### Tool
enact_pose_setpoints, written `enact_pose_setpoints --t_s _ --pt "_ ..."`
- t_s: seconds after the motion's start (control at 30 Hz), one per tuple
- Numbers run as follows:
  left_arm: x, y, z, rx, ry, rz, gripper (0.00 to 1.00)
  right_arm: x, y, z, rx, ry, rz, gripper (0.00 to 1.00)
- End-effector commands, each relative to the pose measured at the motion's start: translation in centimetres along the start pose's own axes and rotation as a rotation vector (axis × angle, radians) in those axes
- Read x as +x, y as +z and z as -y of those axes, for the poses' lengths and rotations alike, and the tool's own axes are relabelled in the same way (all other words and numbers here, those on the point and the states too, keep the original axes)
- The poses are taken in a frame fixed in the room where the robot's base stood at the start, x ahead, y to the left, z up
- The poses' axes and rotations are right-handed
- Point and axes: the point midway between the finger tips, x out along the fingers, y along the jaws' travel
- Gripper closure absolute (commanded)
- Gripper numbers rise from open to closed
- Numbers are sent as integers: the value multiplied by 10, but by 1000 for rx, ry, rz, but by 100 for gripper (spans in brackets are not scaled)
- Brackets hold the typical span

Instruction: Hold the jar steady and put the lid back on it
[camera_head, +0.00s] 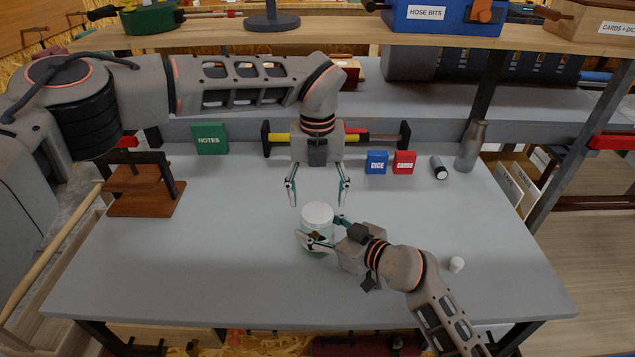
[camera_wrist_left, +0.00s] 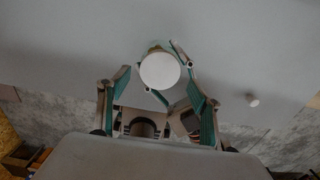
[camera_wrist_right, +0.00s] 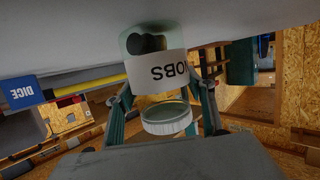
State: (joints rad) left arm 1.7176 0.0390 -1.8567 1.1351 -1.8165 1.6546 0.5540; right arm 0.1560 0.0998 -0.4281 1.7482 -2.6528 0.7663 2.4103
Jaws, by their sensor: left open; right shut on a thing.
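The glass jar (camera_head: 318,240) stands upright on the grey bench near its middle. The lid also shows as a white disc in the left wrist view (camera_wrist_left: 160,70). My right gripper (camera_head: 319,232) is shut on the jar from the right, with a finger on either side. My left gripper (camera_head: 318,198) is open and empty, its fingers pointing down just behind the lid.
A small white object (camera_head: 456,264) lies at the right of the bench. Behind are a green NOTES box (camera_head: 209,138), blue DICE box (camera_head: 376,162), red CARDS box (camera_head: 404,162) and a grey bottle (camera_head: 470,147). A brown wooden stand (camera_head: 145,186) is at left. The bench front is clear.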

Motion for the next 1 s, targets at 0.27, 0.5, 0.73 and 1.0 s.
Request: enact_pose_setpoints --t_s 0.27,0.5,0.73,1.0 --pt "32 0 0 -1 1 -1 36 0 0 0 1 0 1 100" --pt "37 0 0 0 0 1 36 0 0 0 0 0 1 100" --pt "36 0 0 0 0 0 57 0 0 0 0 0 1 100" --pt "36 0 0 9 0 0 75 0 0 0 0 0 1 100"
